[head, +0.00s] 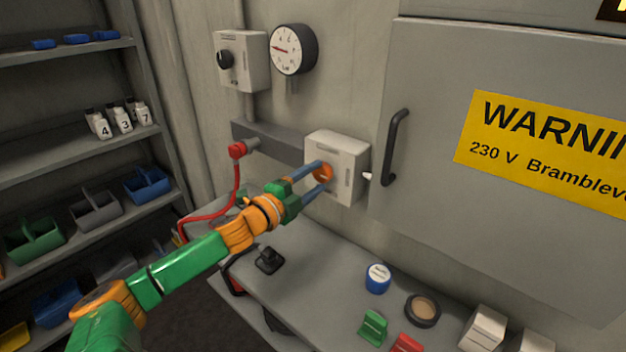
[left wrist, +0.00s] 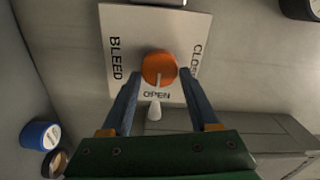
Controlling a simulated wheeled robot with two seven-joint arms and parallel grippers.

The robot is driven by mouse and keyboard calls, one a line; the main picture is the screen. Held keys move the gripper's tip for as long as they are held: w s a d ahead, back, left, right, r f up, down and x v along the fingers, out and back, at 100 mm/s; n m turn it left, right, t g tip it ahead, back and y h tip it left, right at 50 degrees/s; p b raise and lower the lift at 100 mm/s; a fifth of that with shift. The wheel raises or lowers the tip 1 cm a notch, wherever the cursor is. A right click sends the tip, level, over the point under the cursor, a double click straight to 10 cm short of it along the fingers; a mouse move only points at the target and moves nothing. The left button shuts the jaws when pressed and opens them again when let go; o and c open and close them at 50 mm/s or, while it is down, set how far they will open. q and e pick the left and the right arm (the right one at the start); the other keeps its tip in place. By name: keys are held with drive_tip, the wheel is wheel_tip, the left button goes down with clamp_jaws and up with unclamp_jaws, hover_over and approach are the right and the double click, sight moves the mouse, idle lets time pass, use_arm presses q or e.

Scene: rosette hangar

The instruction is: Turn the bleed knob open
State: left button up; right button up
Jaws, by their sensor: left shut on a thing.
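The orange bleed knob (head: 323,172) sits on the face of a pale wall box (head: 349,150). In the left wrist view the knob (left wrist: 159,69) stands on a plate (left wrist: 120,25) lettered BLEED, OPEN and a partly hidden word starting CLOS. A faint pale mark shows on the knob's lower part, on the side of OPEN; its exact angle is hard to tell. My left gripper (head: 316,179) reaches in from the left, its blue fingers shut on the knob from both sides. A white nozzle (head: 368,177) sticks out of the box's right side. My right gripper is not in view.
A gauge (head: 293,50) and a box with a black knob (head: 225,59) are on the wall above. A grey cabinet door (head: 430,220) with a black handle (head: 397,147) stands right. Below, a bench (head: 320,285) holds a blue tin (head: 378,278) and blocks. Shelves stand left.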

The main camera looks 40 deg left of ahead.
use_arm(q)
drive_tip(key=shift+a+r, duration=0.1)
drive_tip(key=shift+r, duration=0.2)
drive_tip(key=o, duration=1.1)
drive_tip(key=shift+o, duration=1.3)
drive_tip(key=shift+w+f, duration=0.1)
drive_tip(key=shift+w, duration=0.05)
drive_tip(key=shift+w+f, duration=0.1)
drive_tip(key=shift+f, duration=0.1)
drive_tip(key=shift+s+f+b, duration=0.2)
drive_tip(key=shift+s+b, duration=0.1)
drive_tip(key=shift+s, duration=0.3)
drive_tip(key=shift+s+a+r, duration=0.15)
drive_tip(key=shift+s, duration=1.35)
drive_tip(key=shift+s+a+r, duration=0.1)
drive_tip(key=shift+s, duration=1.35)
